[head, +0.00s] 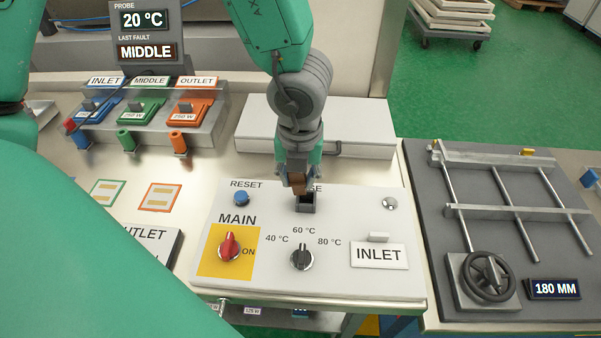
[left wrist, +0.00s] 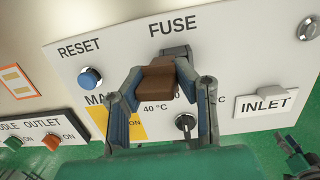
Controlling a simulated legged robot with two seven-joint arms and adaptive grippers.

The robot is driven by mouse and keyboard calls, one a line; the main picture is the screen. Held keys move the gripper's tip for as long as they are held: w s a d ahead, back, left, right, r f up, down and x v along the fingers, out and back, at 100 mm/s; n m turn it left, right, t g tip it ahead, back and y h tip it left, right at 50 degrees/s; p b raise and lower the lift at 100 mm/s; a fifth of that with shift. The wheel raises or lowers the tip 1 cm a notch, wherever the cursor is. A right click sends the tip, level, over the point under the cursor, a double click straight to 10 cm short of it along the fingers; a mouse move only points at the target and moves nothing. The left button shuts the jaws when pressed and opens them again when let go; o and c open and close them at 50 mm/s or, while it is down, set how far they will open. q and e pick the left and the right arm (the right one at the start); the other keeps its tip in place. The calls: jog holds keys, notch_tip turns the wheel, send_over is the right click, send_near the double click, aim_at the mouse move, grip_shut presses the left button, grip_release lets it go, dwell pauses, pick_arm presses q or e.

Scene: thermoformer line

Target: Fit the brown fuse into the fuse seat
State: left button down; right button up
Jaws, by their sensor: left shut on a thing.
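My left gripper (head: 297,186) is shut on the brown fuse (head: 298,180) over the white control panel. In the left wrist view the fuse (left wrist: 158,82) sits between the two fingers. The fuse seat (head: 308,205), a dark square socket under the FUSE label, is just below and slightly right of the fuse in the head view. In the left wrist view the seat (left wrist: 175,53) shows beyond the fuse, partly hidden by it. The fuse appears apart from the seat, but the exact gap is unclear. A dark and green part at the lower right (left wrist: 295,158) looks like my right gripper.
The panel (head: 375,282) has a blue RESET button (head: 241,198), a red MAIN knob (head: 229,246), a black temperature knob (head: 301,257) and an INLET plate (head: 378,254). A white box (head: 365,125) stands behind. A handwheel (head: 488,276) is at right.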

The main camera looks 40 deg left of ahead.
pick_arm(q)
jog(key=shift+d+r+g+y+p, duration=0.15)
jog(key=shift+d+g+y+p, duration=0.15)
jog(key=shift+d+y+p, duration=0.4)
jog(key=shift+p, duration=0.4)
jog(key=shift+a, duration=0.15)
jog(key=shift+a, duration=0.1)
jog(key=shift+d, duration=0.35)
jog(key=shift+d, duration=0.25)
dwell(0.4)
jog(key=shift+d+b+x, duration=0.25)
jog(key=shift+b+x, duration=0.55)
jog(key=shift+x, duration=0.3)
